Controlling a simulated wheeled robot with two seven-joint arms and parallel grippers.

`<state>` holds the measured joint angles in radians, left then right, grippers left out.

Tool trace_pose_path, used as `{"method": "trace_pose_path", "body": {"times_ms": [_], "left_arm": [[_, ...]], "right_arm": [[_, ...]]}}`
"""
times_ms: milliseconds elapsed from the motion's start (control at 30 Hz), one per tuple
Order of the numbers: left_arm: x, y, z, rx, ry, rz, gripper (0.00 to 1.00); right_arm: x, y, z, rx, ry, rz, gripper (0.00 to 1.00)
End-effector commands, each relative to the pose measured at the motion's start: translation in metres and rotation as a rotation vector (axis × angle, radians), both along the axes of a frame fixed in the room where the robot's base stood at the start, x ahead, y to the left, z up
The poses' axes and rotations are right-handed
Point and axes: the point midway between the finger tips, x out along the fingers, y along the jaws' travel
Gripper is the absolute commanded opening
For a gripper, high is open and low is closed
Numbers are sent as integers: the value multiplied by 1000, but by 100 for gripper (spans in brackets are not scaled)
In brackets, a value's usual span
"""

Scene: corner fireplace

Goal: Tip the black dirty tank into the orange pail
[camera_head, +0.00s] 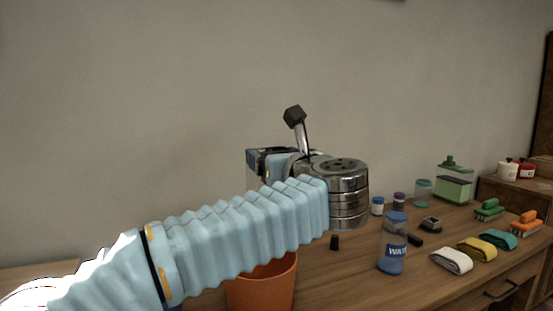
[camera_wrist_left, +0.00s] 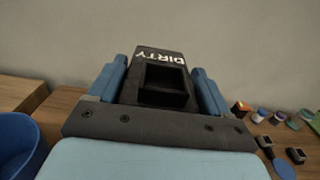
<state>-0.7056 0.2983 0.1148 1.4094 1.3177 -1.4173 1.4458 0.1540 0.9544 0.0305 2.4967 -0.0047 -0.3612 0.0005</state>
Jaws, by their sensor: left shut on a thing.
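The black dirty tank (camera_wrist_left: 158,62) is held between the blue fingers of my left gripper (camera_wrist_left: 165,85) in the left wrist view. Its white DIRTY lettering reads upside down there, and a dark square recess faces the camera. In the head view my left gripper (camera_head: 268,160) is mostly behind my chrome wrist, above the table, and the tank cannot be made out. The orange pail (camera_head: 262,288) stands below my left forearm, which covers part of its rim. The pail's inside is mostly hidden. My right gripper is not in view.
A wooden table (camera_head: 340,275) carries a water bottle (camera_head: 393,245), several folded cloths (camera_head: 485,250), two brushes (camera_head: 525,223), small jars (camera_head: 424,190) and a green-and-clear container (camera_head: 454,185) on the right. A blue pail (camera_wrist_left: 18,148) shows at the left wrist view's left edge. A plain wall stands behind.

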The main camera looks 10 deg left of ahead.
Motion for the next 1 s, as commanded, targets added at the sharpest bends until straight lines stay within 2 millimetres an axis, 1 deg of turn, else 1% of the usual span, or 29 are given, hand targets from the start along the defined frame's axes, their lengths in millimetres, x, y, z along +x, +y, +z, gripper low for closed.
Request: {"method": "trace_pose_path", "body": {"times_ms": [133, 400, 1000], "left_arm": [[0, 0, -3, -2, -3, 0, 17], [1, -2, -15, -87, -60, 0, 17], [4, -6, -38, -303, -206, -1, 17]], "right_arm": [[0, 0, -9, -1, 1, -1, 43], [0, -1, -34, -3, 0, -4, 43], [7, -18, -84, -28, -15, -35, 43]]}}
